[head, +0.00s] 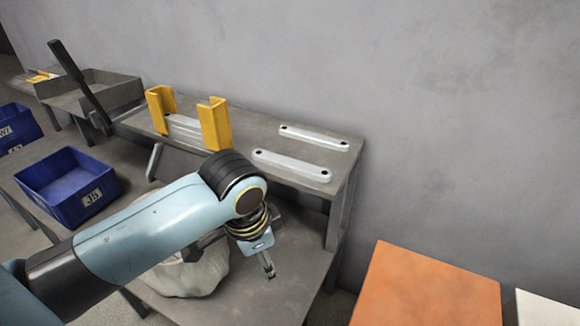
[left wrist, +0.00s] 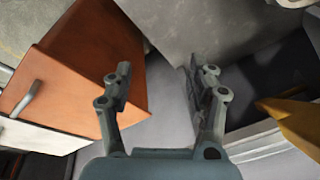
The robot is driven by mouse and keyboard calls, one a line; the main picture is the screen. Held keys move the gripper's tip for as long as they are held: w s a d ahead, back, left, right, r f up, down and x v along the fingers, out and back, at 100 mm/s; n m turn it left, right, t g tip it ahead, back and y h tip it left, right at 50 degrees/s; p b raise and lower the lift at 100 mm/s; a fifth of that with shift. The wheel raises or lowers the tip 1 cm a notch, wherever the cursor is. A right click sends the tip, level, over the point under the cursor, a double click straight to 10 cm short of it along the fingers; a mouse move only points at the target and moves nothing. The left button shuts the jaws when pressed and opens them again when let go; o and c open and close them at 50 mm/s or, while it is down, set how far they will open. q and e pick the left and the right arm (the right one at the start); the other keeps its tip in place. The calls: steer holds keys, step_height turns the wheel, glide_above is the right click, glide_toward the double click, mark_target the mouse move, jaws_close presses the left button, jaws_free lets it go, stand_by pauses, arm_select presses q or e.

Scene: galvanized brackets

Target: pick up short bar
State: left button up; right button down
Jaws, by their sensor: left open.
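Two pale metal bars with a dark hole near each end lie flat on the grey shelf (head: 245,127) in the head view. The rear bar (head: 314,137) looks slightly shorter than the front bar (head: 291,166), but the angle makes this uncertain. More pale bars (head: 184,128) lie between two yellow uprights (head: 215,124) further left. My left gripper (head: 267,266) is below and in front of the shelf, apart from the bars. In the left wrist view, my left gripper (left wrist: 157,75) has its fingers spread with nothing between them. My right gripper is not in view.
A blue crate (head: 68,190) stands left on the lower bench. A pale sack-like object (head: 190,277) lies beneath my left arm. A grey open box (head: 95,88) stands at the shelf's left. An orange cabinet (head: 430,285) stands at the right, also in the left wrist view (left wrist: 85,65).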

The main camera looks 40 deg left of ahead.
arm_select(q)
steer(key=w+r+m, duration=0.3)
steer(key=r, duration=0.4)
step_height(320, 180, up, 10)
steer(key=f+m+g, duration=0.1)
steer(key=m+g, duration=0.1)
steer(key=m, duration=0.5)
glide_above(289, 162)
steer(key=shift+h, duration=0.4)
step_height(289, 162, down, 4)
steer(key=shift+s+a+f+b, duration=0.1)
steer(key=shift+a+b, duration=0.05)
steer(key=shift+b, duration=0.15)
steer(key=shift+m, duration=0.3)
step_height(289, 162, down, 6)
steer(key=shift+r+b, duration=0.15)
steer(key=shift+b, duration=0.2)
steer(key=shift+c, duration=0.4)
jaws_close()
